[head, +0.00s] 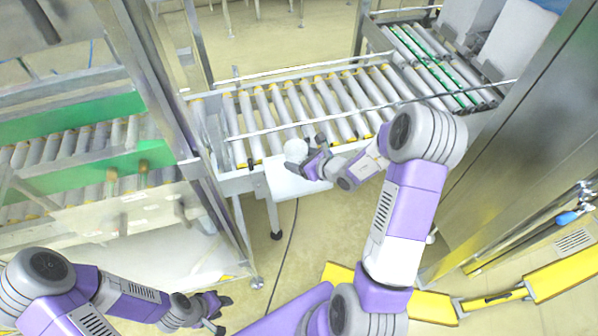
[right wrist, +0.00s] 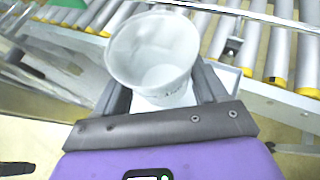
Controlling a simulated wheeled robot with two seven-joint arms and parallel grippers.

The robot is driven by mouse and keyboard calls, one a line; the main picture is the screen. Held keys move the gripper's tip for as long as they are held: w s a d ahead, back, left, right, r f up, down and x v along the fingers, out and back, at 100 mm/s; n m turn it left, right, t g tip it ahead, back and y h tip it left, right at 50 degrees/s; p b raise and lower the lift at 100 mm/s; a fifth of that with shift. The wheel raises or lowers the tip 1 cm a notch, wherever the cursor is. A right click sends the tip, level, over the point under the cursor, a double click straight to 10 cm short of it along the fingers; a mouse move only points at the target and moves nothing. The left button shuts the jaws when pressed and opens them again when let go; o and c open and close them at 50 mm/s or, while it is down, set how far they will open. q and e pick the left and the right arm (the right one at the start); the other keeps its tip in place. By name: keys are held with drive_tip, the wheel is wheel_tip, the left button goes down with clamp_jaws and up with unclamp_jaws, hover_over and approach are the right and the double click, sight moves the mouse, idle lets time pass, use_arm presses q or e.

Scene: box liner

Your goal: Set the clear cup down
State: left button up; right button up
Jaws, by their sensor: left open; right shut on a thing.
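The clear cup (right wrist: 153,58) is between the fingers of my right gripper (right wrist: 160,95) in the right wrist view, with its open rim toward the camera. In the head view the cup (head: 296,150) shows as a small whitish round shape at the tip of my right gripper (head: 312,160), near the front edge of the roller conveyor (head: 300,105). A white surface (head: 285,183) lies below it; whether the cup touches it I cannot tell. My left gripper (head: 216,308) is open and empty at the lower left of the head view, away from the cup.
Another roller conveyor with green side rails (head: 80,115) stands at the left behind a metal frame post. A metal cabinet wall (head: 530,150) is at the right. Yellow barriers (head: 560,285) lie low at the lower right. A dark cable (head: 287,245) runs over the floor.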

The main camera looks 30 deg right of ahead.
drive_tip(key=shift+f+b, duration=0.7)
drive_tip(key=shift+f, duration=2)
drive_tip(key=shift+f, duration=0.15)
drive_tip(key=o, duration=1)
